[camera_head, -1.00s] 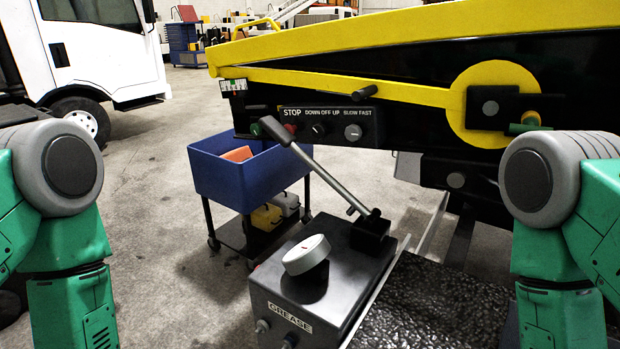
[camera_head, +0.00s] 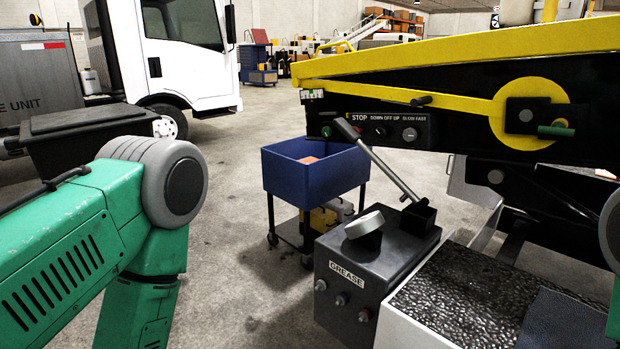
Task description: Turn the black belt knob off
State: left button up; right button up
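The control panel (camera_head: 395,143) sits on the side of the black and yellow belt loader. It carries the labels STOP, DOWN OFF UP and SLOW FAST. A small black knob (camera_head: 380,131) is under DOWN OFF UP; its pointer position is too small to read. A paler knob (camera_head: 409,134) is under SLOW FAST, and a green button (camera_head: 327,131) is at the left. My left arm reaches in from the left, well short of the panel, with its gripper out of frame.
A white truck (camera_head: 185,50) stands behind. Concrete floor between is clear.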

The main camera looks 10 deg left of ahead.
aim_at(381, 133)
jog(key=i+j+z, duration=0.1)
jog(key=z, duration=3.85)
jog(key=k+j+z, duration=0.1)
jog(key=k+j, duration=0.15)
jog(key=k, duration=0.2)
jog(key=k+j, duration=0.2)
jog(key=k, duration=0.25)
jog(key=k+j+z, duration=0.15)
jog(key=k, duration=0.3)
jog(key=k+j, duration=0.2)
jog(key=k, duration=0.25)
jog(key=k+j+z, duration=0.15)
jog(key=k+z, duration=0.2)
jog(key=k, duration=0.6)
jog(key=k+l+z, duration=0.1)
jog(key=k+z, duration=0.2)
jog(key=k, duration=0.7)
jog(key=k+u, duration=0.15)
jog(key=u, duration=4.15)
